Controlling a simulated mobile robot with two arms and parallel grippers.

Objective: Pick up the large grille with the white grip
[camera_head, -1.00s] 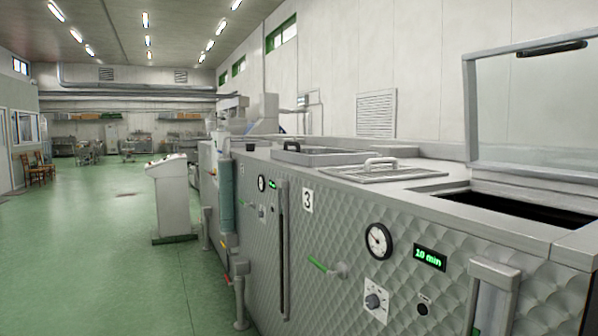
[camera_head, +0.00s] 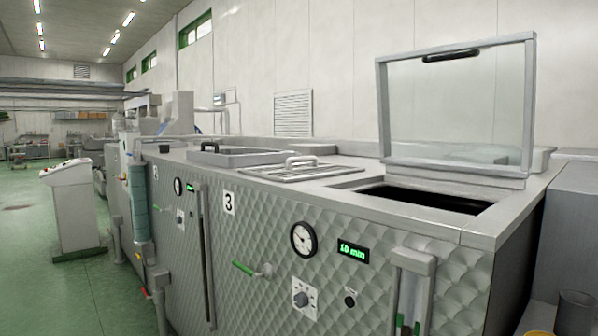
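A grille with a white grip (camera_head: 287,172) lies flat on top of the steel machine, left of the open hatch. Its arched, whitish grip (camera_head: 301,161) stands up from it. Further left on the same top is a framed hatch or lid with a dark handle (camera_head: 209,147); I cannot tell whether it is a grille. Neither of my grippers is in view.
The quilted steel machine (camera_head: 240,215) fills the middle and right. A glass lid (camera_head: 455,105) stands open behind a dark opening (camera_head: 424,199). A white console (camera_head: 76,210) stands at the left. Green floor (camera_head: 28,255) is clear at the far left. A dark container (camera_head: 575,312) is at the lower right.

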